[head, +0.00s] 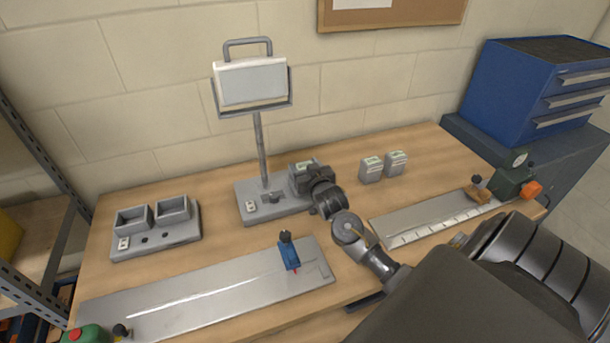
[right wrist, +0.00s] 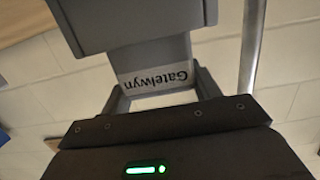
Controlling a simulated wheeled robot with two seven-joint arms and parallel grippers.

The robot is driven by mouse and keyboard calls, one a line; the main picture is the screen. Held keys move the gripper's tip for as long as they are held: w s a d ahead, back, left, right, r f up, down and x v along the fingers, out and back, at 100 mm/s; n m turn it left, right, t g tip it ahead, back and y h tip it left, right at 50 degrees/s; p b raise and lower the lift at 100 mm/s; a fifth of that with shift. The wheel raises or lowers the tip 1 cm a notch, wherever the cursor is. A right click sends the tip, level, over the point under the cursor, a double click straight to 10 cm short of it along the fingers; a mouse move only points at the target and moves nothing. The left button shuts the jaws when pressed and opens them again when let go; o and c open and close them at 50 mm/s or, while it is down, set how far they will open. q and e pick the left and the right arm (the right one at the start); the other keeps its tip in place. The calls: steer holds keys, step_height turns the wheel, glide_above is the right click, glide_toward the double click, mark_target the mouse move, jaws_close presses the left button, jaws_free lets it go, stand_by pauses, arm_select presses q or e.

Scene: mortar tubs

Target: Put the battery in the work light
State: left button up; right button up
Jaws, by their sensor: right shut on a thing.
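The work light stands on the bench with its lamp head (head: 252,82) on a pole, above a flat grey base (head: 250,208). In the right wrist view its pole (right wrist: 250,50) rises beside the gripper. My right gripper (head: 308,172) is at the right end of the base, shut on a grey battery (head: 297,184). The battery's label (right wrist: 155,75) reads "Gatelwyn" upside down between the fingers in the right wrist view. The gripper hides much of the battery, and I cannot tell whether it touches the base. My left gripper is not in view.
Two more grey batteries (head: 371,170) (head: 396,163) stand to the right. A charger with two empty-looking bays (head: 160,240) is at left. Long metal tool beds lie at front left (head: 200,296) and right (head: 420,218). A blue drawer chest (head: 530,90) stands beyond the bench.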

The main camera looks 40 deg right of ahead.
stand_by(0.3)
steer(key=shift+f, duration=0.15)
steer(key=o, duration=1)
steer(key=shift+o, duration=1.4)
